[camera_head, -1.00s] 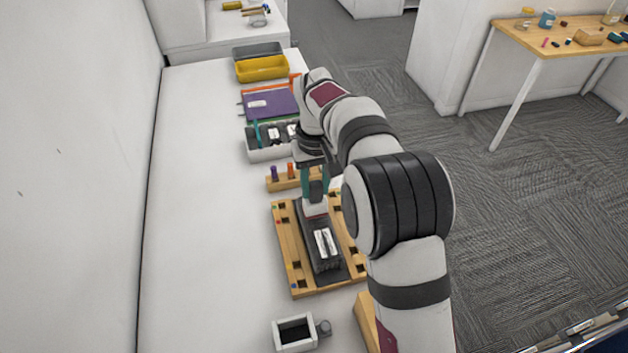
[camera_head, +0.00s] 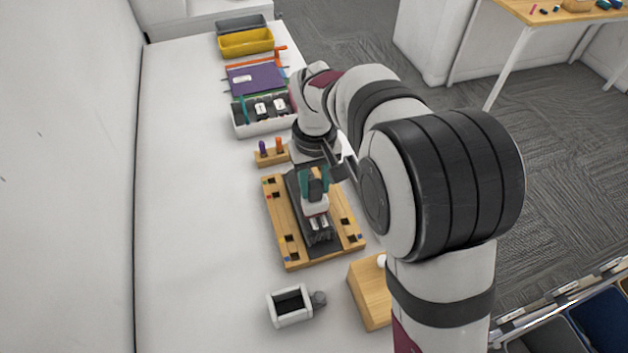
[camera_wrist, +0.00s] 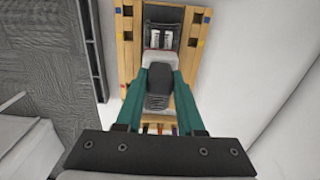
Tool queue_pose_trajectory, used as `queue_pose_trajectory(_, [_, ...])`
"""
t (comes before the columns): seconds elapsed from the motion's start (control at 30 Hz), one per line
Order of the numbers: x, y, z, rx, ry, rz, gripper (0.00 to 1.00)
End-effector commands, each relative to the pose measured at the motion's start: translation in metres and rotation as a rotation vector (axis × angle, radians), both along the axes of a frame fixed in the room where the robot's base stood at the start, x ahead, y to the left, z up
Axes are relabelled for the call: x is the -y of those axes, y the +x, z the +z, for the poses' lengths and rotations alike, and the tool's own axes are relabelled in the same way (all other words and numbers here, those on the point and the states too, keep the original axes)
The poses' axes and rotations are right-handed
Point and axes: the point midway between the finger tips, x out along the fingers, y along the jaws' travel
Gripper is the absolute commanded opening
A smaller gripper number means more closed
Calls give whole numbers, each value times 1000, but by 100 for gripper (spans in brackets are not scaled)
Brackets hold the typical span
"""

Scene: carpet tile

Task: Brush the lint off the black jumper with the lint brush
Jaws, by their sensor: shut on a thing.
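My gripper (camera_head: 315,182) has teal fingers and is shut on the lint brush, which has a dark ribbed handle (camera_wrist: 159,88) and a pale head (camera_head: 314,206). The brush is over the dark cloth-like strip, apparently the black jumper (camera_head: 326,249), on the wooden board (camera_head: 281,228). A raised dark ribbed part of it shows just in front of the brush head, with two white patches (camera_head: 318,223) side by side. They also show in the wrist view (camera_wrist: 160,39). I cannot tell whether the brush head touches the cloth, or whether the patches are lint.
A small open white box (camera_head: 290,306) and a wooden block (camera_head: 370,292) stand near the front. Behind the board are a peg holder (camera_head: 271,156), a white bin (camera_head: 262,123), purple folder (camera_head: 254,78) and yellow tray (camera_head: 247,42). The table's left side is clear.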

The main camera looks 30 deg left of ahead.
Motion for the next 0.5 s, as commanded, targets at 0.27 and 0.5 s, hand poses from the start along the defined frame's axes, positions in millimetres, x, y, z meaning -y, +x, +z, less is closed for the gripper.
queue_pose_trajectory(0.27, [-18, 18, -2, 1, 1, 0, 0])
queue_pose_trajectory(0.5, [-34, 34, -1, 1, 1, 0, 0])
